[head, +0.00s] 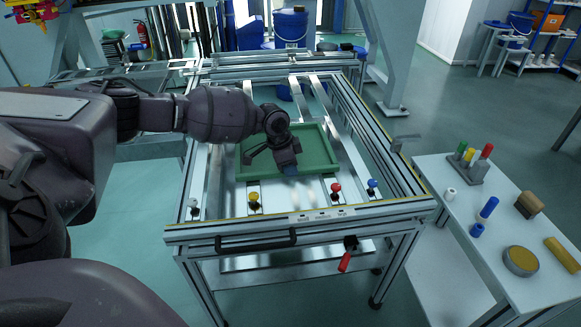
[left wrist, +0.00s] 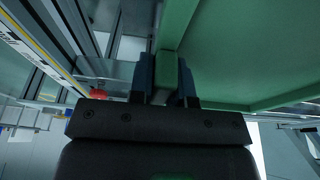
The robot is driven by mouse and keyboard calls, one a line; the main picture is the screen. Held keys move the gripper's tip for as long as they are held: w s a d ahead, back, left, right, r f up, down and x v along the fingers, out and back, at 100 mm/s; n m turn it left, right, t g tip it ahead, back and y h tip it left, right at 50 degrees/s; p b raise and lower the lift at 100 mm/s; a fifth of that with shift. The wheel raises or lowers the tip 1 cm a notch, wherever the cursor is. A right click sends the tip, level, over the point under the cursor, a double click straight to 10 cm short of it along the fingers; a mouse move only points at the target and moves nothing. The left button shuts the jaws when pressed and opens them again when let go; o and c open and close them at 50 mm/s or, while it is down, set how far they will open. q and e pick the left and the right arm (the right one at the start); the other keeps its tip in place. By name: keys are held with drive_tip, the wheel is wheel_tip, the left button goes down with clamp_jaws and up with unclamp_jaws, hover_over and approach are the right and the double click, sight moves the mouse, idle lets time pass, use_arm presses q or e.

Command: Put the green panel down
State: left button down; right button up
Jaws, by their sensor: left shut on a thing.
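The green panel (head: 315,147) is a shallow tray-like piece with a raised rim. In the head view it lies within the metal frame fixture (head: 351,172), over its rails; I cannot tell whether it touches them. My left gripper (head: 290,170) is shut on the panel's near rim. In the left wrist view the two blue-grey fingers of my left gripper (left wrist: 167,75) stand on either side of the green rim, and the green panel (left wrist: 245,55) spreads to the right. The fingers hide part of the rim. My right gripper is not in view.
A white side table (head: 477,215) with several small parts stands at right.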

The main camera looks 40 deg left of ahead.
use_arm(q)
drive_tip(key=c, duration=1.5)
unclamp_jaws()
drive_tip(key=o, duration=0.4)
drive_tip(key=p+v, duration=0.3)
drive_tip(key=v, duration=0.8)
drive_tip(key=shift+r, duration=0.55)
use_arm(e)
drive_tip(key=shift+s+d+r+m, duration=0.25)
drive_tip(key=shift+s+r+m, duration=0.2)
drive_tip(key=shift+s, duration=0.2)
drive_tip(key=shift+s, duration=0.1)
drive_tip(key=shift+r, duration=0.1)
